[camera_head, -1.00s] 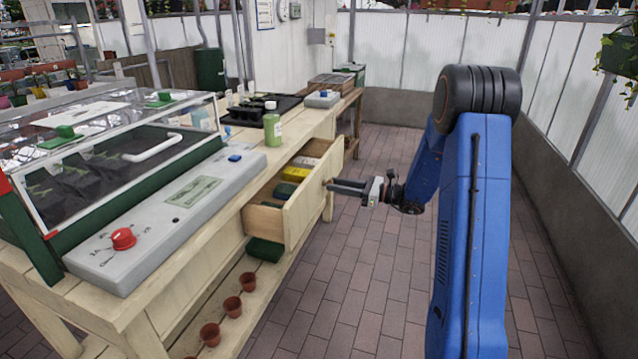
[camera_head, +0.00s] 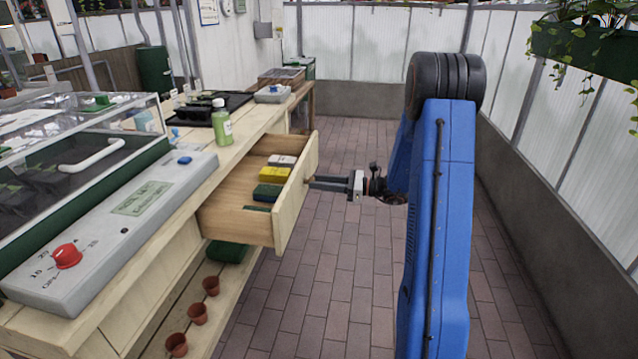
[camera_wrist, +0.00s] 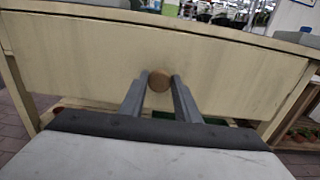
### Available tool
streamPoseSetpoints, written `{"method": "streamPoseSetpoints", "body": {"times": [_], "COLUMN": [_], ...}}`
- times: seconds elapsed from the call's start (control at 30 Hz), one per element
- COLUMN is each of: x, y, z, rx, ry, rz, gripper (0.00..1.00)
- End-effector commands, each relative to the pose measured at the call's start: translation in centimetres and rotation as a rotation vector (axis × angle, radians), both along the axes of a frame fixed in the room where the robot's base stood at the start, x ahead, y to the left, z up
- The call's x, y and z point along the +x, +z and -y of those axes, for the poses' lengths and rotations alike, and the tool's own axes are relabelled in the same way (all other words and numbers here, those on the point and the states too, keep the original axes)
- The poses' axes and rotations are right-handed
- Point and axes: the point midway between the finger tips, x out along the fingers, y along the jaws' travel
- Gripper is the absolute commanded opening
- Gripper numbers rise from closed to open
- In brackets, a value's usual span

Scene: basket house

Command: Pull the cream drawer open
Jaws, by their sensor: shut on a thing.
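The cream drawer (camera_head: 296,196) stands well out from the front of the wooden bench in the head view. Its inside shows, with a yellow pack (camera_head: 275,174), a dark green pack (camera_head: 267,193) and a whitish pack (camera_head: 283,161) in it. My gripper (camera_head: 312,184) reaches the drawer front from the right and is shut on its round knob. In the wrist view the wooden knob (camera_wrist: 159,80) sits between the two fingertips, against the flat cream front (camera_wrist: 90,55).
The bench top holds a grey control box (camera_head: 120,215) with a red dial, a green bottle (camera_head: 222,122) and a glass-lidded case. Small terracotta pots (camera_head: 197,314) stand on the lower shelf. The brick-paved aisle (camera_head: 330,270) is clear up to the low wall at right.

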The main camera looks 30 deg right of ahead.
Motion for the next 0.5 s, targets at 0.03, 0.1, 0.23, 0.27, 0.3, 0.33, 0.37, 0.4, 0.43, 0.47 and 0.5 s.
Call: {"method": "streamPoseSetpoints", "body": {"times": [0.03, 0.1, 0.23, 0.27, 0.3, 0.33, 0.37, 0.4, 0.43, 0.47, 0.5], "x": [0.02, 0.02, 0.03, 0.03, 0.03, 0.03, 0.02, -0.01, -0.06, -0.14, -0.28], "y": [0.03, 0.02, 0.01, 0.01, 0.01, 0.01, 0.01, 0.01, 0.01, 0.01, 0.01], "z": [0.02, 0.02, 0.01, 0.0, 0.0, 0.0, 0.01, 0.07, 0.14, 0.26, 0.47], "rx": [0.0, 0.0, 0.0, 0.0, 0.0, 0.0, 0.0, 0.0, 0.0, 0.0, 0.0], "ry": [0.0, 0.0, 0.0, 0.0, 0.0, 0.0, 0.0, 0.0, -0.001, -0.001, -0.001], "rz": [0.0, 0.0, 0.0, 0.0, 0.0, 0.0, 0.0, 0.0, 0.0, 0.0, 0.0], "gripper": [0.34, 0.47, 0.47, 0.47, 0.47, 0.47, 0.47, 0.47, 0.47, 0.47, 0.47]}}
